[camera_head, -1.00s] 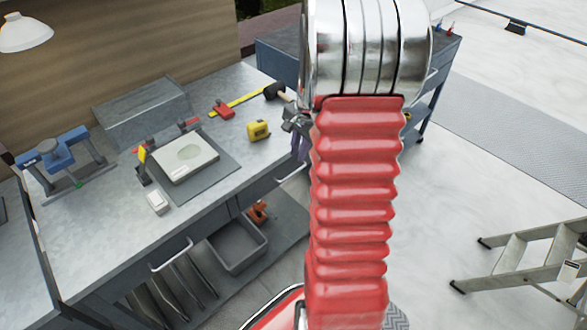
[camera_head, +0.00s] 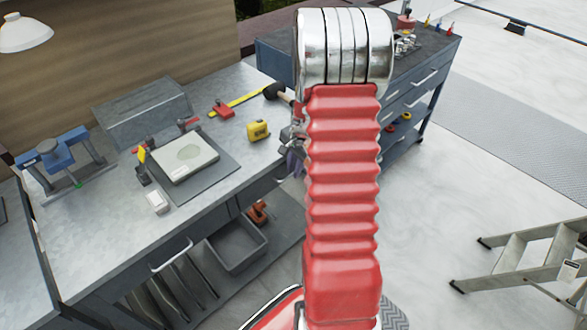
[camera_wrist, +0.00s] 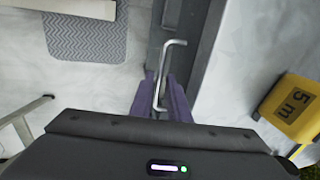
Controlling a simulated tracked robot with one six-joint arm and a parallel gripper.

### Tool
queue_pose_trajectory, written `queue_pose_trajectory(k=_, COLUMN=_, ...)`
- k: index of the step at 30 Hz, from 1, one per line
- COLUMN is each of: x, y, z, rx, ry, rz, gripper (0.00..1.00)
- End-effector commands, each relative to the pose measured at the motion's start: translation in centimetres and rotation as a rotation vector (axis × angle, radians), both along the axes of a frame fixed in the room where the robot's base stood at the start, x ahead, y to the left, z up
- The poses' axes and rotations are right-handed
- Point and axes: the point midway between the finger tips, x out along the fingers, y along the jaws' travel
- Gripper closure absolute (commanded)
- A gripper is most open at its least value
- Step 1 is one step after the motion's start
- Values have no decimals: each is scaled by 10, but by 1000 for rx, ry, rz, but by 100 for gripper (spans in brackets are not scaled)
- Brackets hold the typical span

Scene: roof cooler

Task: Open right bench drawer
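The right bench drawer (camera_head: 262,190) is in the front of the grey workbench, under the top's right end, and looks closed. Its bar handle (camera_wrist: 171,62) shows in the wrist view, between my gripper's two purple fingers. My gripper (camera_wrist: 163,98) is open, with the fingers apart on either side of the bar; I cannot tell whether either touches it. In the head view my gripper (camera_head: 296,160) is partly hidden behind my red arm at the bench's front edge, and the right handle is hidden there.
On the bench top (camera_head: 230,160) are a yellow tape measure (camera_head: 258,131), a mallet (camera_head: 276,91) and a white device (camera_head: 186,157). The left drawer handle (camera_head: 171,254) is nearby. A tool cart (camera_head: 418,88) stands behind; a stepladder (camera_head: 520,260) is at right. Floor between is clear.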

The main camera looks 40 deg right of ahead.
Motion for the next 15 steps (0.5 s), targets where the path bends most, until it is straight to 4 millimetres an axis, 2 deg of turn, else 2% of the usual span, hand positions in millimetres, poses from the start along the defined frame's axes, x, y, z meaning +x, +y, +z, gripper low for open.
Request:
queue_pose_trajectory(k=2, x=0, y=0, z=0, rx=0, ry=0, rz=0, gripper=86)
queue_pose_trajectory(k=8, x=0, y=0, z=0, rx=0, ry=0, rz=1, gripper=100)
queue_pose_trajectory(k=15, x=0, y=0, z=0, rx=1, ry=0, rz=1, gripper=100)
